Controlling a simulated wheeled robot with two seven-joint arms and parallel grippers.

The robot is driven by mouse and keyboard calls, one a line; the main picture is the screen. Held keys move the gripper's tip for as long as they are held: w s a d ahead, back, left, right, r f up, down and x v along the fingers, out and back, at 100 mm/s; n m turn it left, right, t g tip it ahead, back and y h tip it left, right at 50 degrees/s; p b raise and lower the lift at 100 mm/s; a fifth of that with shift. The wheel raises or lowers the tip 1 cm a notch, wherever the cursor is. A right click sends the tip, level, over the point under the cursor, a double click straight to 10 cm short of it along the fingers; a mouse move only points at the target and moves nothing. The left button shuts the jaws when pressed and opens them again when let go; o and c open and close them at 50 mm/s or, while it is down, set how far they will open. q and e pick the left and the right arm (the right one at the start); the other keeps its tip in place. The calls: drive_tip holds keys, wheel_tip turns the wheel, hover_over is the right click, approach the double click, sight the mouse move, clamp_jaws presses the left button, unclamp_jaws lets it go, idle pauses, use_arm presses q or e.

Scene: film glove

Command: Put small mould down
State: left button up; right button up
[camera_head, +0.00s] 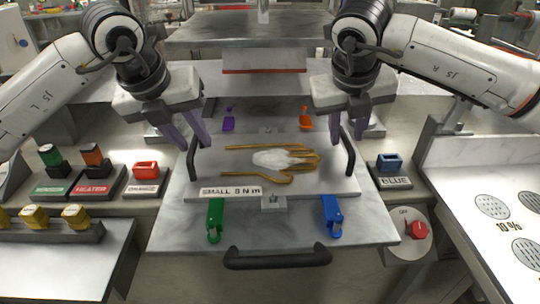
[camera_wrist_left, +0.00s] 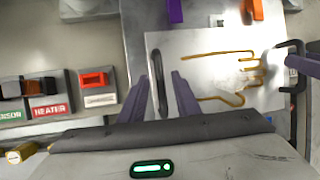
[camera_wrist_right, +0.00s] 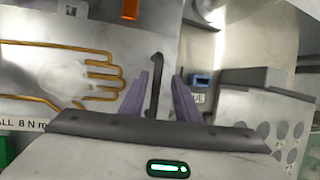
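The small mould is a pale flat plate (camera_head: 215,182) labelled "SMALL 8 N m", with a gold hand outline and a white patch inside it. It lies flat on the grey press bed and has a black handle at each side. My left gripper (camera_head: 189,143) is open at the left handle (camera_head: 193,160); in the left wrist view this handle (camera_wrist_left: 156,85) shows between the spread fingers. My right gripper (camera_head: 340,137) is open at the right handle (camera_head: 349,157); in the right wrist view it (camera_wrist_right: 156,80) also stands between the spread fingers.
Green (camera_head: 215,220) and blue (camera_head: 332,215) clamps stand at the bed's front, purple (camera_head: 228,120) and orange (camera_head: 305,120) ones behind. A black bar handle (camera_head: 277,258) is at the front edge. Labelled switches flank the bed, with a red knob (camera_head: 416,230) at right. A raised plate (camera_head: 250,32) is behind.

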use_arm(q)
drive_tip(key=shift+d, duration=0.1)
use_arm(e)
drive_tip(key=shift+a, duration=0.1)
use_arm(q)
drive_tip(key=shift+r, duration=0.2)
use_arm(e)
drive_tip(key=shift+r, duration=0.1)
use_arm(q)
drive_tip(key=v, duration=1.1)
drive_tip(key=shift+s+r, duration=0.2)
drive_tip(key=shift+r, duration=0.05)
use_arm(e)
drive_tip(key=v, duration=1.2)
